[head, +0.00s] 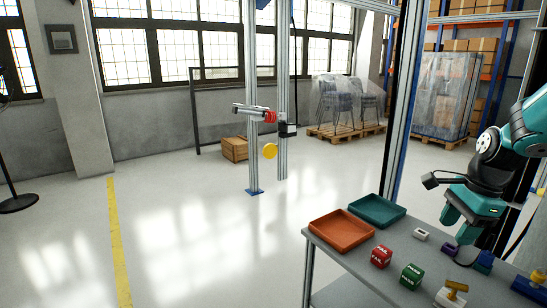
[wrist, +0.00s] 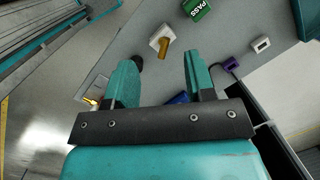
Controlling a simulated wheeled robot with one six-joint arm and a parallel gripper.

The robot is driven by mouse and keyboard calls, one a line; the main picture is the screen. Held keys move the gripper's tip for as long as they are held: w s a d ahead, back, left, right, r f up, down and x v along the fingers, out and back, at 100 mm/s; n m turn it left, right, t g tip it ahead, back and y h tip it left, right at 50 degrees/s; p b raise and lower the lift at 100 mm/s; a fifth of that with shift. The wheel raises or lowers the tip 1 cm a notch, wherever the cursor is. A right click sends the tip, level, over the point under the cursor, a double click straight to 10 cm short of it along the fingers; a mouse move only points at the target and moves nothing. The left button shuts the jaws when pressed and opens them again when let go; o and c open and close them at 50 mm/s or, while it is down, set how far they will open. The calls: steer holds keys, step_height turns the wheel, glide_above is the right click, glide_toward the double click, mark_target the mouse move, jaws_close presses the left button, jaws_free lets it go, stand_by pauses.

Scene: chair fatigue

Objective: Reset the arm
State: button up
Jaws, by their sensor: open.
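My arm reaches in from the right in the head view, with my gripper (head: 460,222) over the right part of a grey table (head: 340,262). In the wrist view my gripper (wrist: 160,68) shows two teal fingers spread apart with nothing between them. A white block with a yellow peg (wrist: 161,40) lies on the table beyond the fingertips; a green PASS cube (wrist: 197,8) is farther off. A blue item (wrist: 178,98) is partly hidden behind the gripper's dark crossbar.
On the table are an orange tray (head: 341,231), a teal tray (head: 377,211), a red FAIL cube (head: 381,257), a small white block (head: 420,234) and a purple item (head: 449,249). A metal frame (head: 253,100) with a yellow disc (head: 270,151) stands behind. Open floor lies left.

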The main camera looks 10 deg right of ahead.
steer(key=a+r+n, duration=0.4)
steer(key=a+n, duration=0.5)
steer(key=a, duration=0.5)
steer(key=s+a+r+n+g+y, duration=0.1)
steer(key=s+a+r+n+y, duration=0.1)
steer(key=s+a+n, duration=1.4)
steer(key=a+n, duration=0.2)
steer(key=shift+a+r+n+y, duration=0.2)
steer(key=shift+a+n+y, duration=0.1)
steer(key=shift+n, duration=0.1)
